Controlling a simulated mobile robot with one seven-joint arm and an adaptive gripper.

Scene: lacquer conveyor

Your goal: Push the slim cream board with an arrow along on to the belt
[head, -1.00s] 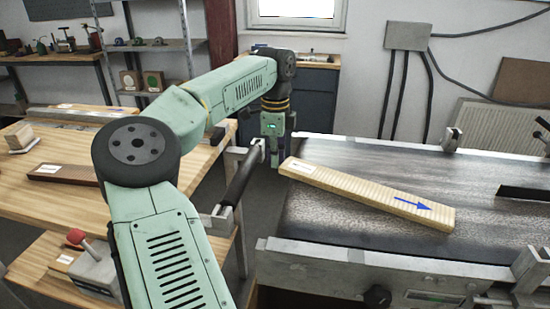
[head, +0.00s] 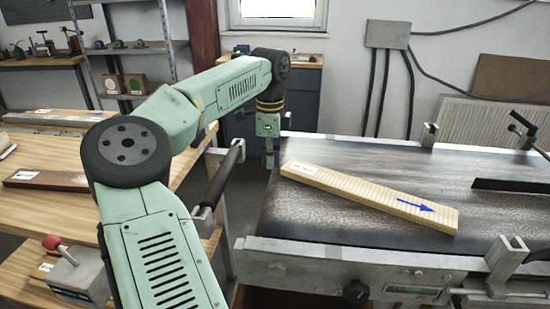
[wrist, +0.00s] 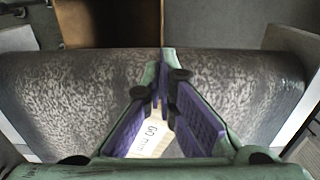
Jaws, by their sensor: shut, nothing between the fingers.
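The slim cream board (head: 350,190) lies flat and slanted on the dark belt (head: 330,232). Its blue arrow, near the right end, points right and slightly toward the front. A white label sits at its left end, which appears just inside the belt's left edge. My gripper (head: 269,158) is shut and empty, fingers pointing down close beside that left end; I cannot tell if they touch it. In the wrist view, the purple-padded fingers (wrist: 163,98) meet at their tips, and the board's labelled end (wrist: 152,138) shows between them, partly hidden.
A metal rail (head: 350,258) with a clamp (head: 505,250) runs along the belt's front. A black bar (head: 510,184) reaches over the belt at right, ahead of the board. A wooden bench (head: 50,225) at left holds a brown board (head: 45,180). A dark roller (head: 225,172) stands between.

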